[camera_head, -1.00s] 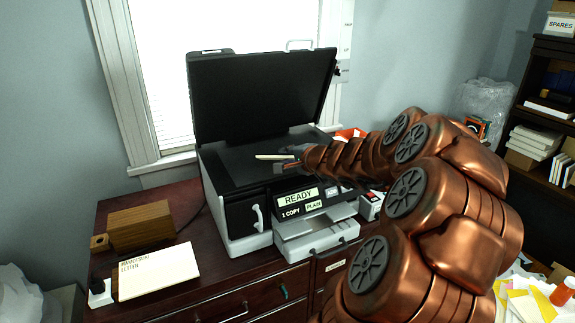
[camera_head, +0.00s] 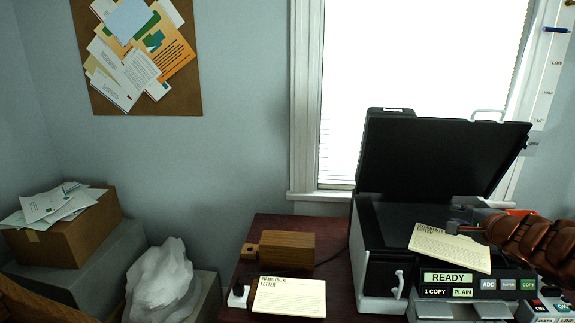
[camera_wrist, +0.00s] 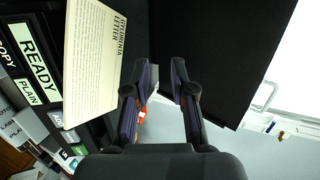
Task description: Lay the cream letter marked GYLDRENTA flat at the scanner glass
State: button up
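The cream letter marked GYLDRENTA (camera_wrist: 92,60) shows in the wrist view, left of my fingers. In the head view the letter (camera_head: 447,250) lies across the front of the scanner glass (camera_head: 400,212), skewed, its near part reaching over the front edge above the READY panel. Whether it lies fully flat I cannot tell. My gripper (camera_head: 462,228) is at the letter's far edge; in the wrist view the gripper (camera_wrist: 165,82) has its fingers apart with no paper between them. The scanner lid (camera_head: 440,152) stands raised.
A second cream letter (camera_head: 289,297) lies on the dark red cabinet (camera_head: 250,268), near a wooden box (camera_head: 287,247). The READY panel (camera_head: 449,278) is below the glass. A carton with papers (camera_head: 75,230) and a white plastic bag (camera_head: 162,285) stand at the left.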

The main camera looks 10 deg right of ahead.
jog(key=w+a+n+y, duration=0.2)
jog(key=a+n+y, duration=0.1)
jog(key=a, duration=0.6)
jog(key=w+a+n+y, duration=0.2)
jog(key=a+n, duration=0.1)
jog(key=a, duration=0.6)
jog(key=s+a+f+n+g+y, duration=0.1)
jog(key=s+a+n+g+y, duration=0.2)
jog(key=a, duration=0.6)
jog(key=s+a+f+n+g+y, duration=0.1)
jog(key=s+a+f+n+g, duration=0.2)
jog(key=a, duration=0.7)
jog(key=s+a+f+n+g+h, duration=0.1)
jog(key=s+a+f+n+g, duration=0.15)
jog(key=s, duration=0.45)
jog(key=s+a+f+n+g, duration=0.2)
jog(key=s+a+n+g, duration=0.15)
jog(key=s, duration=0.35)
jog(key=s+d+f+n+g+h, duration=0.1)
jog(key=s+d+h, duration=0.1)
jog(key=s, duration=0.4)
jog(key=s+d+f+n+g+h, duration=0.1)
jog(key=s+d+f+g+h, duration=0.1)
jog(key=s, duration=0.4)
jog(key=shift+s+d+h, duration=0.3)
jog(key=shift+d+h, duration=0.3)
jog(key=shift+d, duration=0.15)
